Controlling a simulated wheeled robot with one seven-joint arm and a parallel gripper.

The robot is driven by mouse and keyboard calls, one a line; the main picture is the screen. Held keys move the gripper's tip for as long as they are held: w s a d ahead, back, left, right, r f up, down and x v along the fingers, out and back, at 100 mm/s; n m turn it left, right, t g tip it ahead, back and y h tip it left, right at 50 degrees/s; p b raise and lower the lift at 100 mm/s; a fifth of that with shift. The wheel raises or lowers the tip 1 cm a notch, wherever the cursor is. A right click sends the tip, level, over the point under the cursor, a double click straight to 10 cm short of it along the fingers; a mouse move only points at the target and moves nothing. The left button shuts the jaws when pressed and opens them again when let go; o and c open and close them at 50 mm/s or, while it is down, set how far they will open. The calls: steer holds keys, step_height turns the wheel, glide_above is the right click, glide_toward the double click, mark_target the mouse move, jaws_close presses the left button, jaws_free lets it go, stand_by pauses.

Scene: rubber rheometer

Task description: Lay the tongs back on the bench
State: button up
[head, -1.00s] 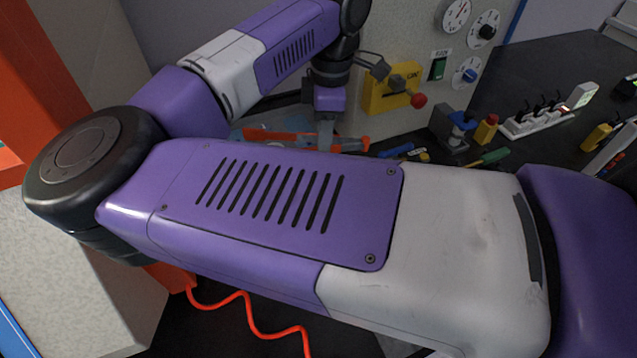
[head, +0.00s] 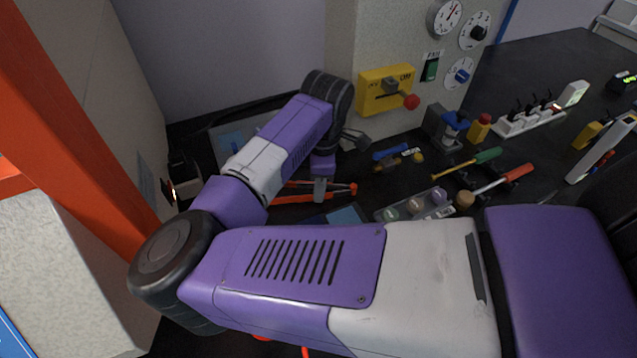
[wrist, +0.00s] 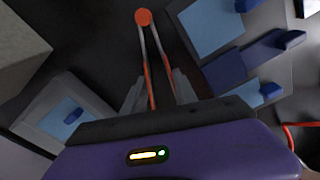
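The tongs (head: 338,188) have orange-red arms and lie level, low over the dark bench (head: 400,190), left of the tools. I cannot tell whether they touch the bench. My gripper (head: 320,190) points down and is across the tongs; my own arm hides part of it. In the wrist view the tongs (wrist: 143,30) run away from me, with an orange-red joined end at the top. My gripper's two fingers (wrist: 160,92) sit on either side of their arms, close against them.
Trays with light blue pads (wrist: 212,28) flank the tongs. A clear sample tray (head: 400,207) and screwdrivers (head: 490,155) lie to the right. The machine's panel with a yellow switch box (head: 375,95) stands behind. An orange-red post (head: 80,130) rises at the left.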

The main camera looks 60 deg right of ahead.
steer(key=shift+f, duration=0.2)
steer(key=o, duration=0.6)
steer(key=shift+r, duration=0.1)
steer(key=shift+r, duration=0.1)
steer(key=r, duration=1.2)
steer(key=shift+s+d+b, duration=0.25)
steer(key=shift+s+b, duration=0.05)
